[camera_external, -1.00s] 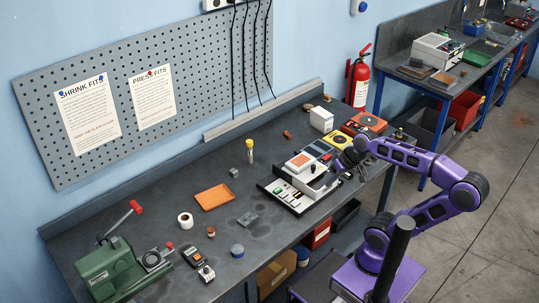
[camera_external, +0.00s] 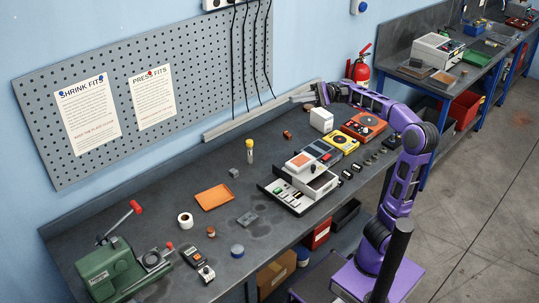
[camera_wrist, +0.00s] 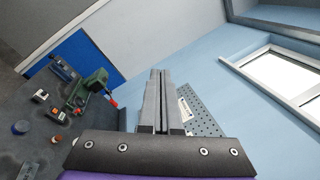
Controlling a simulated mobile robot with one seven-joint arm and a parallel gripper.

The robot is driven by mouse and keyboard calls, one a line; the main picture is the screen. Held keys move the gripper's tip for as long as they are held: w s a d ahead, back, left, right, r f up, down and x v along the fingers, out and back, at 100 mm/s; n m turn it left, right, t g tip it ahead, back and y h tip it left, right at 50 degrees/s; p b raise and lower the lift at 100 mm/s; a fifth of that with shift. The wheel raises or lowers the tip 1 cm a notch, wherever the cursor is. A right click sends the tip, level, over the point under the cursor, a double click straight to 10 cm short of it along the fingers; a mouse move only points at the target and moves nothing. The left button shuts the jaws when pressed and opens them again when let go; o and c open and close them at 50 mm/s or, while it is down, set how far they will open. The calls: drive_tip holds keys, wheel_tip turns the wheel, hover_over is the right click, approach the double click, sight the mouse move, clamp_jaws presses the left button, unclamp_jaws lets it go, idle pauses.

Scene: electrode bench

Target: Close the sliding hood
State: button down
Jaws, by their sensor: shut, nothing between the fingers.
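A white bench unit with a black base (camera_external: 276,187) stands near the front edge of the bench, with small green and red controls along its front. A white box-like part (camera_external: 319,183) with a dark top sits at its right end and looks like the hood. I cannot tell how far it is slid. An orange-topped white block (camera_external: 299,161) is behind it. My gripper (camera_external: 299,98) is shut and empty, raised above the back of the bench near the wall, well away from the unit. Its closed fingers (camera_wrist: 158,78) show in the wrist view, where the unit is out of sight.
A white box (camera_external: 321,120), a yellow device (camera_external: 342,140) and an orange device (camera_external: 364,125) stand right of the unit. The pegboard (camera_external: 150,90) hangs behind.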

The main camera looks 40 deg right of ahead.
drive_tip(key=w+a+n+g+h, duration=0.1)
drive_tip(key=a+n+h, duration=0.3)
drive_tip(key=a, duration=0.5)
drive_tip(key=w+f+n+t+h+b, duration=0.2)
drive_tip(key=w+f+h, duration=0.35)
drive_tip(key=f, duration=0.65)
drive_tip(key=w+d+f+n+h+b, duration=0.15)
drive_tip(key=w+d+f+h, duration=0.45)
drive_tip(key=d+f, duration=0.65)
drive_tip(key=w+d+f+n+h+b, duration=0.15)
drive_tip(key=w+d+f+h, duration=0.25)
drive_tip(key=w+d+f, duration=0.65)
drive_tip(key=s+d+f+b, duration=0.2)
drive_tip(key=s+f+b, duration=0.1)
drive_tip(key=f, duration=0.7)
drive_tip(key=shift+f, duration=0.15)
